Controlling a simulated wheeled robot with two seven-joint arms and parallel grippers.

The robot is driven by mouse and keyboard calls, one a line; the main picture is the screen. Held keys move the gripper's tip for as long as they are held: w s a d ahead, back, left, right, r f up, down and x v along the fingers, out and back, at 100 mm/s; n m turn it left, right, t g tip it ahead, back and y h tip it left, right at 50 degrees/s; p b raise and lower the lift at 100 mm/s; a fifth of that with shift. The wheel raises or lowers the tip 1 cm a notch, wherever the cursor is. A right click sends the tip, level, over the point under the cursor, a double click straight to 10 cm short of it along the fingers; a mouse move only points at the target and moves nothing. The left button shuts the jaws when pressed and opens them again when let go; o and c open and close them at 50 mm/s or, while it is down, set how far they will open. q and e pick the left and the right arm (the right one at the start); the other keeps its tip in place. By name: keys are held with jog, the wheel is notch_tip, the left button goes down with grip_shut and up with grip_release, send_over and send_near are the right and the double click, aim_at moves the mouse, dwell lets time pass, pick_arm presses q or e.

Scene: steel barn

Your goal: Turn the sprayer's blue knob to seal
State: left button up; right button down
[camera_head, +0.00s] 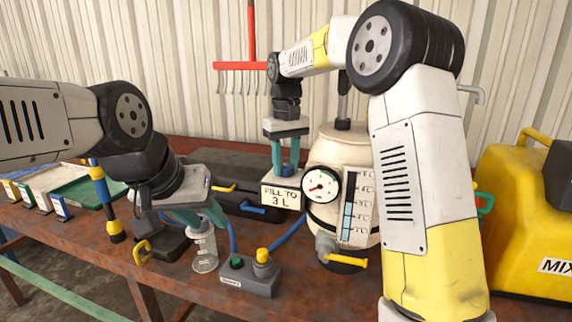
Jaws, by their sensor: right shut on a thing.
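The sprayer appears to be the cream tank (327,148) with a round gauge (321,187), a level scale (350,210) and a yellow tap handle (346,262). I cannot make out its blue knob. My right gripper (286,170) points down left of the tank, its teal fingers close together. Their tips meet the top of the "FILL TO 3 L" sign (282,196). The thing they grip is hidden there, and I cannot tell what it is. My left gripper (200,217) is low over the table, its fingers apart at the top of a clear cylinder (205,250).
A grey box (249,281) with green and yellow buttons stands in front, with blue hoses. A dark case (240,205) lies behind. A green tray (88,190) is at left and a yellow machine (520,215) at right. My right arm covers the tank's right side.

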aim_at(286, 166)
dwell(0.4)
jog(key=c, duration=0.9)
grip_release()
jog(key=shift+c, duration=0.2)
notch_tip(286, 166, up, 8)
jog(key=shift+f, duration=0.1)
